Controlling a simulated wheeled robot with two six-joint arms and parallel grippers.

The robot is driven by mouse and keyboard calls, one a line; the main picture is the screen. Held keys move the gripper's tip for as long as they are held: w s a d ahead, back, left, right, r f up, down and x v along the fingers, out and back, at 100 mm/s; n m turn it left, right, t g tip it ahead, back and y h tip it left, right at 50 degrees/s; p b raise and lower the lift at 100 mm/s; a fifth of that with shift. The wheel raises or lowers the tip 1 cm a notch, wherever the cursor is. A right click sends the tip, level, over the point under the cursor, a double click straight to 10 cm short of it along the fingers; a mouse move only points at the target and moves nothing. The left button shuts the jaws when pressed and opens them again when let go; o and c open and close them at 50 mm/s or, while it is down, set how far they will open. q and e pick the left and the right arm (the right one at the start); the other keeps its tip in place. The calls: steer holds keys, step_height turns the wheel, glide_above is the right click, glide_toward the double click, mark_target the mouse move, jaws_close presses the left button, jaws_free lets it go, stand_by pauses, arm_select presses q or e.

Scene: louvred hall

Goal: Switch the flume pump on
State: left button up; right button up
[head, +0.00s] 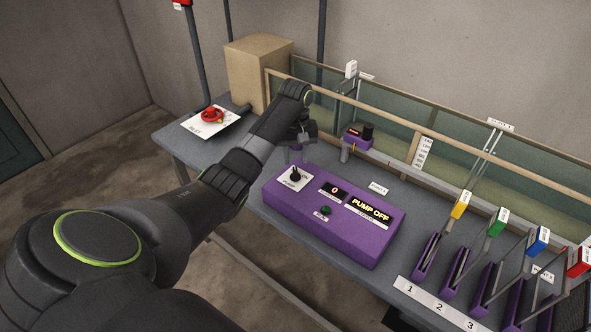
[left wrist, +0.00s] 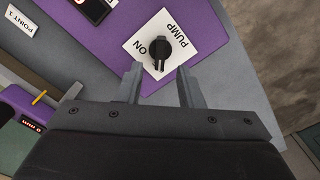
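The purple pump control box (head: 335,220) sits on the grey bench. Its black rotary knob (head: 295,175) stands on a white plate at the box's left end. The display on the box reads PUMP OFF (head: 370,209). In the left wrist view the knob (left wrist: 160,48) shows on the plate marked PUMP and ON, just beyond the fingertips. My left gripper (head: 297,150) is above and behind the knob, apart from it. In the left wrist view its two fingers (left wrist: 160,75) are spread with nothing between them. My right gripper is not in view.
A green button (head: 325,210) and a small display reading 0 (head: 335,190) are on the box. A red valve (head: 211,115) on a white INLET plate is at the bench's left. The glass-sided flume (head: 395,130) runs behind. Coloured-handled gates in numbered slots stand at right.

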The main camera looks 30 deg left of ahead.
mark_target(295, 171)
arm_select(q)
steer(key=shift+f, duration=2.35)
steer(key=shift+s, duration=0.1)
jaws_close()
